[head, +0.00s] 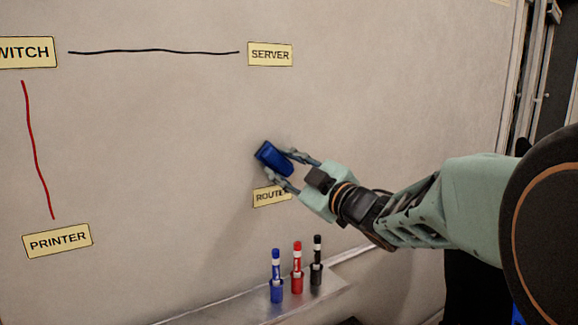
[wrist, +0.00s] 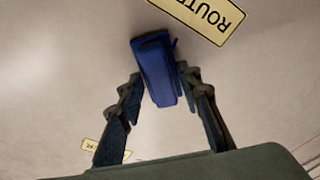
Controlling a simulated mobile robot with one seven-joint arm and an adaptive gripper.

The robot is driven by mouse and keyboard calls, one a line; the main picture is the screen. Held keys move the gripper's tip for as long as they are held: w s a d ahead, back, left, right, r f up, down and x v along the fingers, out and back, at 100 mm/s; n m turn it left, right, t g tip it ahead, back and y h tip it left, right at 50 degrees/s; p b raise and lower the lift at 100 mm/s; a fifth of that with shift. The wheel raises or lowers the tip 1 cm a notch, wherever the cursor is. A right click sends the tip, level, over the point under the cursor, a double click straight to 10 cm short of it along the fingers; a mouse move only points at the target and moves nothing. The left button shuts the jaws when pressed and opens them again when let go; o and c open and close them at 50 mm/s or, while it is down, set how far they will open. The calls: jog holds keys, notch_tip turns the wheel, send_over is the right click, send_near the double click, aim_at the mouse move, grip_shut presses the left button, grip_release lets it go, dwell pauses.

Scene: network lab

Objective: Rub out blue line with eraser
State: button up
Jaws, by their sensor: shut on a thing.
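My gripper (head: 276,163) is shut on a blue eraser (head: 269,155) at the whiteboard (head: 150,130), just above the ROUTER label (head: 268,197). The wrist view shows the eraser (wrist: 157,72) between both fingers, its far end at or very near the board; contact is hard to tell. A short dark-blue mark (wrist: 175,43) shows beside the eraser, near the ROUTER label (wrist: 205,15); it may be a bit of the blue line. No other blue line shows in the head view. The board behind the eraser and gripper is hidden.
A black line (head: 155,51) runs from the SWITCH label (head: 25,52) to the SERVER label (head: 270,54). A red line (head: 36,150) runs down to the PRINTER label (head: 57,241). Blue (head: 276,278), red (head: 297,270) and black (head: 316,262) markers stand on the ledge (head: 240,308) below.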

notch_tip(320, 180, down, 4)
jog(key=b, duration=0.3)
dwell(0.3)
jog(key=shift+s+a+r+b+v, duration=0.1)
jog(key=shift+b+v, duration=0.05)
jog(key=shift+v, duration=0.85)
jog(key=shift+s+a+r+b+v, duration=0.1)
jog(key=shift+v, duration=0.85)
jog(key=shift+s+a+r+b+v, duration=0.1)
jog(key=shift+r+b+v, duration=0.05)
jog(key=shift+v, duration=0.85)
